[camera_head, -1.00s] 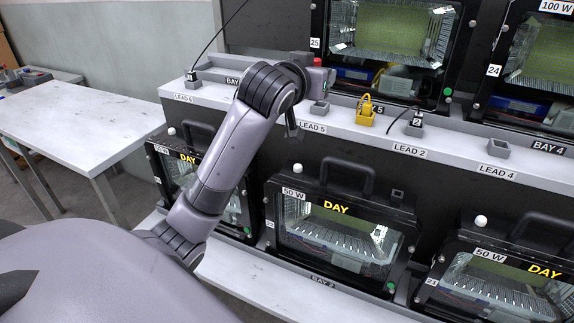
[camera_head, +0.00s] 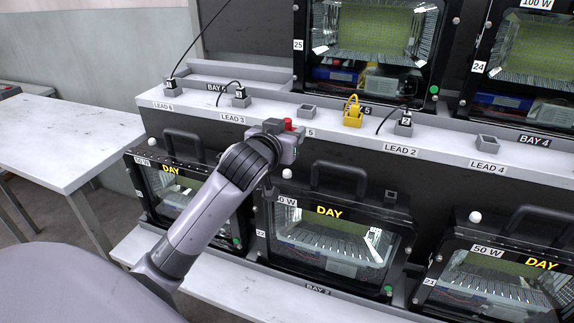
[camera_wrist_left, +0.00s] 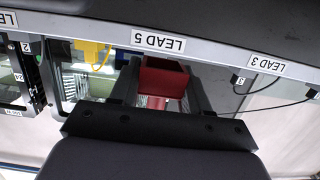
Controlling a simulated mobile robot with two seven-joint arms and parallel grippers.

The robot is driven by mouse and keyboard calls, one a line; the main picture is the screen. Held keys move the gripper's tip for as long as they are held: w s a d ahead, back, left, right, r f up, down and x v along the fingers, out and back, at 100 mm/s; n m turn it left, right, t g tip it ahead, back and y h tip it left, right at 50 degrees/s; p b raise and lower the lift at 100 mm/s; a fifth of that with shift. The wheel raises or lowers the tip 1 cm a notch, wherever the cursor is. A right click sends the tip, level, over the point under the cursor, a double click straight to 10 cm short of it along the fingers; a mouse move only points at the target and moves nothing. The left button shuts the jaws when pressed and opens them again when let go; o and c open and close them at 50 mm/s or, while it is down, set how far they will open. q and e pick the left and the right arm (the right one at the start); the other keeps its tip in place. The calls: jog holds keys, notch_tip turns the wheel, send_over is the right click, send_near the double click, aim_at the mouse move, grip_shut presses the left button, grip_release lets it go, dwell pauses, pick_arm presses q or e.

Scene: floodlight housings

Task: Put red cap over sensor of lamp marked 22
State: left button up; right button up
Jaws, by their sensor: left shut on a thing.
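My left gripper (camera_head: 290,137) is shut on the red cap (camera_head: 288,124), which shows as a small red piece at the end of the arm. In the left wrist view the red cap (camera_wrist_left: 162,78) sits between the two dark fingers (camera_wrist_left: 160,92). The lamp marked 22 (camera_head: 330,235) stands in the lower row, with a 50 W label and yellow DAY lettering. Its sensor, a small white dome (camera_head: 287,201), is at its top left corner, bare. The gripper is above that sensor in the picture, apart from it. My right gripper is not in view.
The lead shelf (camera_head: 330,127) runs behind the gripper, with grey sockets, black plugs and a yellow plug (camera_head: 352,113). Lamp 22's black handle (camera_head: 338,178) rises beside its sensor. Lamp 21 (camera_head: 490,270) stands right, another lamp (camera_head: 185,195) left. A white table (camera_head: 60,135) is far left.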

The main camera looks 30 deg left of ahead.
aim_at(287, 170)
pick_arm(q)
notch_tip(287, 170, down, 8)
jog(key=shift+r+b, duration=0.2)
jog(key=shift+b, duration=0.2)
jog(key=shift+f, duration=0.45)
jog(key=shift+f+b, duration=0.15)
jog(key=shift+b, duration=0.15)
jog(key=o, duration=1.1)
jog(key=shift+o, duration=0.2)
